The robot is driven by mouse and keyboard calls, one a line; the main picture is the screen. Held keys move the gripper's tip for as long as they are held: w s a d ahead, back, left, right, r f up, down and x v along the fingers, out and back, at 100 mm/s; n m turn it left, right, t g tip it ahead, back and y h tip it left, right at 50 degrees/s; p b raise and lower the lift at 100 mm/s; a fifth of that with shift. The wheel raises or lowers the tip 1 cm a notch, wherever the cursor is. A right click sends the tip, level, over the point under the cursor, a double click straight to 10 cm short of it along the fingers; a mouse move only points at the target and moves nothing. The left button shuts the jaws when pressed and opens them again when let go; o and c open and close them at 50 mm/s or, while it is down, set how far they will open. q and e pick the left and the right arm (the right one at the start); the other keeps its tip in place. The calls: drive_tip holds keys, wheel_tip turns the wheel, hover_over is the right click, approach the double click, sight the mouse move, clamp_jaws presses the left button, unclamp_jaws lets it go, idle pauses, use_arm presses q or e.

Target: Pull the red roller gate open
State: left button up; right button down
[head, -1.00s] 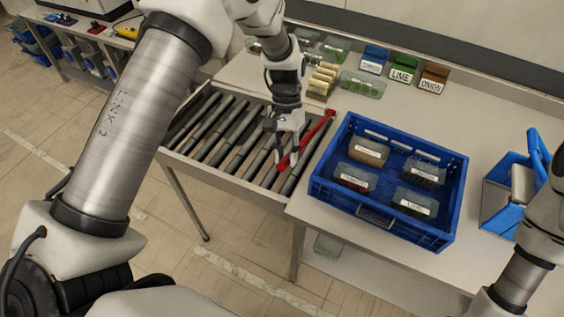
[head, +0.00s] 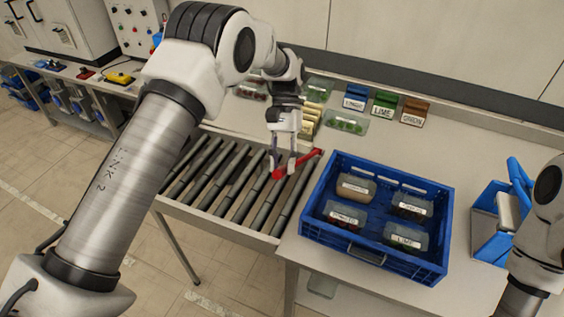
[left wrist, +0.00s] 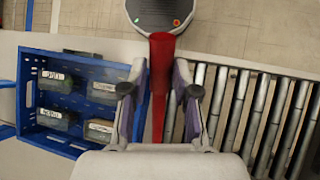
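The red roller gate (head: 306,160) is a slim red bar at the crate-side end of the roller conveyor. Its near end stands raised above the rollers and its far end sits low by the conveyor's back corner. My left gripper (head: 282,168) is at the raised near end, with one finger on each side of the bar. In the left wrist view the red bar (left wrist: 159,85) runs between the two fingers (left wrist: 160,68), which close around it; the exact contact is hard to see. My right arm shows at the right edge, but its gripper is out of view.
The roller conveyor (head: 226,183) lies under the left gripper. A blue crate (head: 375,257) with several labelled tubs stands right beside the gate. Label cards, including a green LIME card (head: 384,103), and clear tubs line the back. A blue carrier (head: 490,240) stands at the right.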

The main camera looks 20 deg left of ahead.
use_arm(q)
drive_tip(key=shift+o, duration=0.7)
drive_tip(key=shift+w+f, duration=0.1)
drive_tip(key=shift+w, duration=0.1)
drive_tip(key=v, duration=1.2)
